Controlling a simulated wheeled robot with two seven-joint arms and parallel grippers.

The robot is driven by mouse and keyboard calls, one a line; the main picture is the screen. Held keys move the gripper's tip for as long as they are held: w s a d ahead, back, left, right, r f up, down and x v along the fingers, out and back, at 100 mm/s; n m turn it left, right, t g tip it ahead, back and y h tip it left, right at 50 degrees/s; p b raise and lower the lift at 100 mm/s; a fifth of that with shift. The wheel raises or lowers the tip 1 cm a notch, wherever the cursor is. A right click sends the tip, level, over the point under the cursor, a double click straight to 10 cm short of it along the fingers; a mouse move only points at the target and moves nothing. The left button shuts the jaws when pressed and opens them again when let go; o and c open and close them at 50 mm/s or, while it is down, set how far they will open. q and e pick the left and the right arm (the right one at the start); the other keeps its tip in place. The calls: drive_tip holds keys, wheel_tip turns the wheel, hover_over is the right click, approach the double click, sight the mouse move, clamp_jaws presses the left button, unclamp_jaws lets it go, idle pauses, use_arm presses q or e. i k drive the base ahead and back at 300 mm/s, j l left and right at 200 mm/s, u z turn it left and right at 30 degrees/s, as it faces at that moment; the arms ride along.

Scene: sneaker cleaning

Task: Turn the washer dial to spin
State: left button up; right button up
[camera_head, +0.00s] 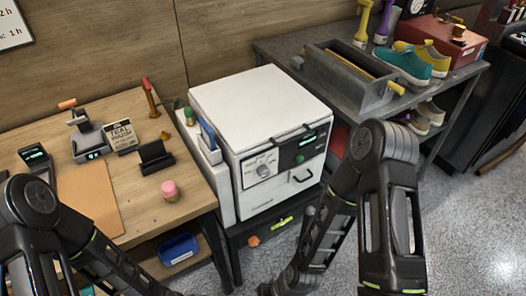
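The washer (258,108) is a white box with a flat top, standing between the wooden table and the grey workbench. Its round grey dial (264,171) sits on a light panel on the left of the front face. The marks around the dial are too small to read. A dark display (308,141) with green characters is at the upper right of the front. My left forearm runs down along the bottom left and my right forearm down in front of the washer's lower right. Both leave the picture at the bottom edge, and neither gripper's fingers show.
The grey workbench (290,50) at right holds a trough (345,75) and sneakers (404,66). A blue tray (178,249) sits on the lower shelf. The air before the dial is clear.

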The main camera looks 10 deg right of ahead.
sight(262, 171)
drive_tip(key=k+l+z, duration=0.2)
drive_tip(key=l, duration=0.5)
drive_tip(key=k+l+z, duration=0.2)
drive_tip(key=l, duration=0.5)
drive_tip(key=l+z, duration=0.25)
drive_tip(key=l, duration=0.5)
